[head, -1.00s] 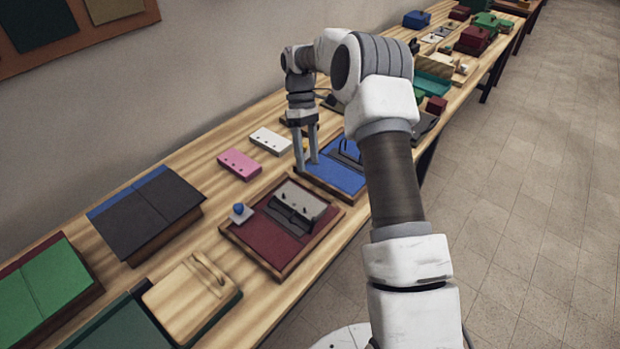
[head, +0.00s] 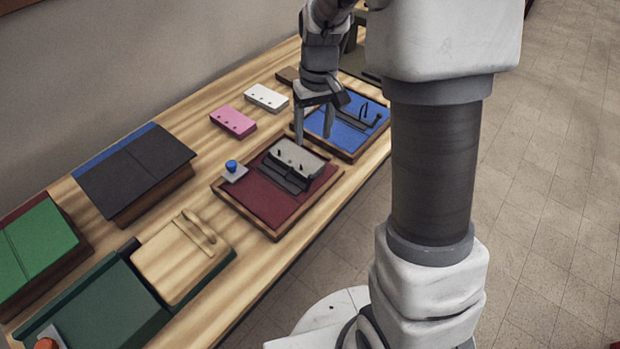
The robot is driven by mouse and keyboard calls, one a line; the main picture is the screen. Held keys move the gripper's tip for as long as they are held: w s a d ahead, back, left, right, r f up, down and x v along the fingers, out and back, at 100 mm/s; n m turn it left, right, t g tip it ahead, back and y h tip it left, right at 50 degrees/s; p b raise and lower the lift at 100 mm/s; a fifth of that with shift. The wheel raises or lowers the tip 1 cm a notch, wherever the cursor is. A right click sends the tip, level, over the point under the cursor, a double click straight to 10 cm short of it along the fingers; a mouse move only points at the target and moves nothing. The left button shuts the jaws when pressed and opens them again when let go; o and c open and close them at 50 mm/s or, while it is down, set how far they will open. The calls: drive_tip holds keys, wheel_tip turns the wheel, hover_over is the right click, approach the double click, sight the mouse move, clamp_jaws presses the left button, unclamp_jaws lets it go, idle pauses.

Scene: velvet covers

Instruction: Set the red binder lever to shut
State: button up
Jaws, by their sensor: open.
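The red binder (head: 262,203) lies open in a wooden frame at the middle of the table. A dark metal mechanism (head: 288,178) with upright prongs sits on it, with a pale punched sheet (head: 298,156) at its back. A blue knob (head: 232,166) stands on a small pale plate at the binder's left edge. I cannot tell for sure which part is the lever or how it is set. My gripper (head: 313,138) points down, open and empty, above the back right of the red binder, in front of the blue binder (head: 345,138). Its fingers hide part of that binder.
A pink punched block (head: 233,122) and a white one (head: 266,97) lie behind. A dark-covered book (head: 135,172) stands left, with a wooden board (head: 180,258) with a handle nearer. A green cover (head: 95,305) lies front left. Bare tabletop (head: 195,150) shows between them.

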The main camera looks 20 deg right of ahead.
sight(310, 176)
drive_tip(key=f, duration=0.5)
drive_tip(key=f+b, duration=0.1)
drive_tip(key=f, duration=1)
drive_tip(key=shift+a, duration=0.4)
drive_tip(key=shift+r, duration=0.1)
